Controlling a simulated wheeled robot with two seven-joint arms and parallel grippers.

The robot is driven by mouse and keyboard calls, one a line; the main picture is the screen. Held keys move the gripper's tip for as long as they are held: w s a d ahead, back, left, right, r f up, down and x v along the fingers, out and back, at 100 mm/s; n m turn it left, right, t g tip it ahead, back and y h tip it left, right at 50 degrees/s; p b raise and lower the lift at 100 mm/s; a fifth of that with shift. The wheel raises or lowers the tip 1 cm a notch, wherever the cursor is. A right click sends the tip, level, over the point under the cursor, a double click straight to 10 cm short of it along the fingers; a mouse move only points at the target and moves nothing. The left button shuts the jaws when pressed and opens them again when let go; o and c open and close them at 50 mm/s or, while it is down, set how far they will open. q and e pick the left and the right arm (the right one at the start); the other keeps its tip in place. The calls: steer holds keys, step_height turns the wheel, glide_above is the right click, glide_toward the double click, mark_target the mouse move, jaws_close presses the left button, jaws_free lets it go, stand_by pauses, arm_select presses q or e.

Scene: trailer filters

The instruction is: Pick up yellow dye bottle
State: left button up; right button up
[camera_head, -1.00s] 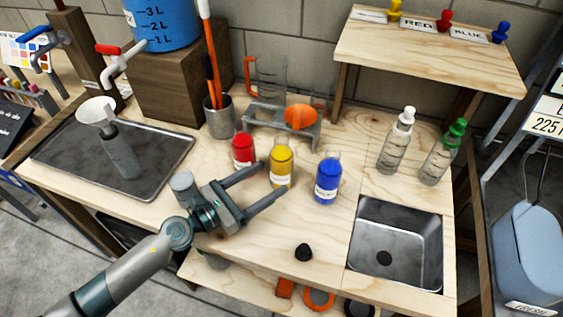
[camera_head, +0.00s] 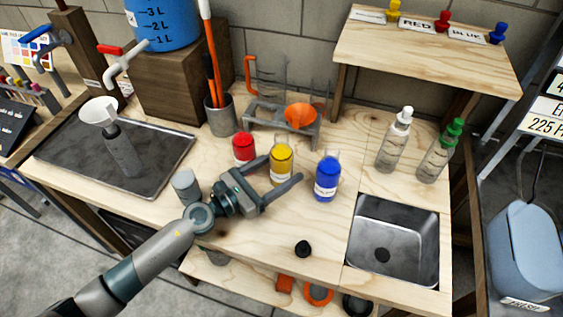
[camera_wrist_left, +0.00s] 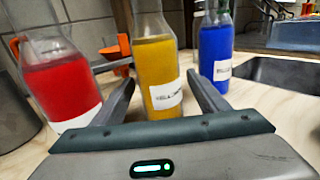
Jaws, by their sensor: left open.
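The yellow dye bottle (camera_head: 281,163) stands upright on the wooden bench between the red dye bottle (camera_head: 243,149) and the blue dye bottle (camera_head: 326,178). My left gripper (camera_head: 281,170) is open, with its fingers pointing at the yellow bottle, one on each side. The red bottle (camera_wrist_left: 60,85) is just left of the fingers and the blue bottle (camera_wrist_left: 214,50) is to the right, farther back. My right gripper is out of view.
A grey rack (camera_head: 283,130) with an orange funnel (camera_head: 300,117) stands behind the bottles. A grey cylinder (camera_head: 186,185) is close to my left wrist. A sink (camera_head: 395,240) is at right, and a tray (camera_head: 60,150) at left.

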arm_select(q)
steer(key=shift+w+d, duration=0.15)
steer(key=shift+d, duration=0.1)
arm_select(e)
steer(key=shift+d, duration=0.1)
arm_select(q)
steer(key=c, duration=1.4)
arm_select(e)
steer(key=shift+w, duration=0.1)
arm_select(q)
steer(key=shift+r, duration=0.15)
